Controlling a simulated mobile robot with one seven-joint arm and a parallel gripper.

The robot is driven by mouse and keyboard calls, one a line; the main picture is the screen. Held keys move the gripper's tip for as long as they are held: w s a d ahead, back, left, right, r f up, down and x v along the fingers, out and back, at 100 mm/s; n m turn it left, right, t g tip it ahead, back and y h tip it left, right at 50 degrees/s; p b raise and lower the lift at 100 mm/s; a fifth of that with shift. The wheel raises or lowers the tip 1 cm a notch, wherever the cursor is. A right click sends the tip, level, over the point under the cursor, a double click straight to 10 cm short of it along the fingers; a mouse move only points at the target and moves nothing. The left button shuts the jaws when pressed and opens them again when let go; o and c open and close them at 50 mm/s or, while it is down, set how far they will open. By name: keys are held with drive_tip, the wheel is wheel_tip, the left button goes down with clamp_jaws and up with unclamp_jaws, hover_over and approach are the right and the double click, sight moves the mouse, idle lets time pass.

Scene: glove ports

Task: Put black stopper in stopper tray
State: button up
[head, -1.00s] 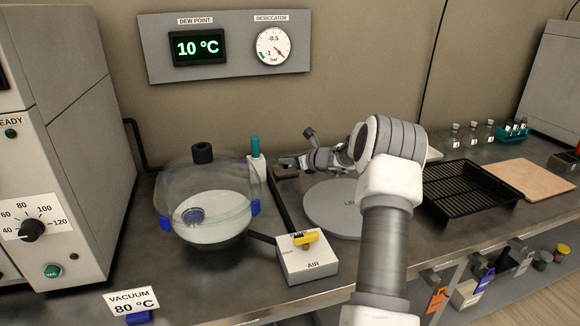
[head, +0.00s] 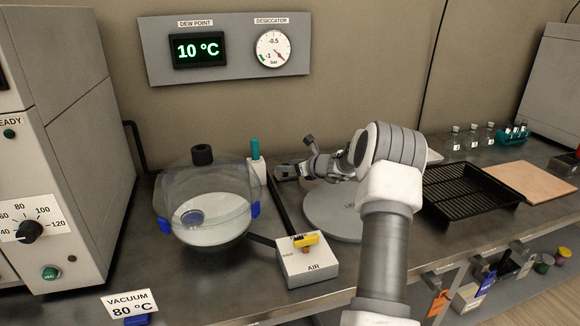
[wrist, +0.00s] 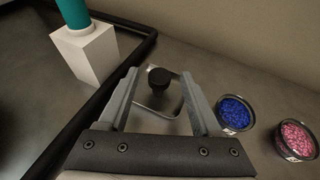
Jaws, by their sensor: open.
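The black stopper (wrist: 160,78) is in the wrist view, between the fingers of my gripper. It appears to stand on the small shiny metal stopper tray (wrist: 160,106), on the bench behind the round lid. My gripper (wrist: 162,76) is open, with a finger on each side of the stopper and visible gaps. In the head view, my gripper (head: 281,170) reaches left, low over the back of the bench. The stopper and most of the tray are hidden there.
A white block with a teal top (head: 256,165) stands left of my gripper, and a dark bar (wrist: 60,138) runs beside it. Dishes of blue beads (wrist: 234,112) and pink beads (wrist: 294,138) lie right. The glass desiccator (head: 205,185) has a black top piece.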

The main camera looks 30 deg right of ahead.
drive_tip(key=p+v, duration=0.1)
drive_tip(key=v, duration=1.1)
drive_tip(key=shift+s+p, duration=0.1)
drive_tip(key=shift+p, duration=0.2)
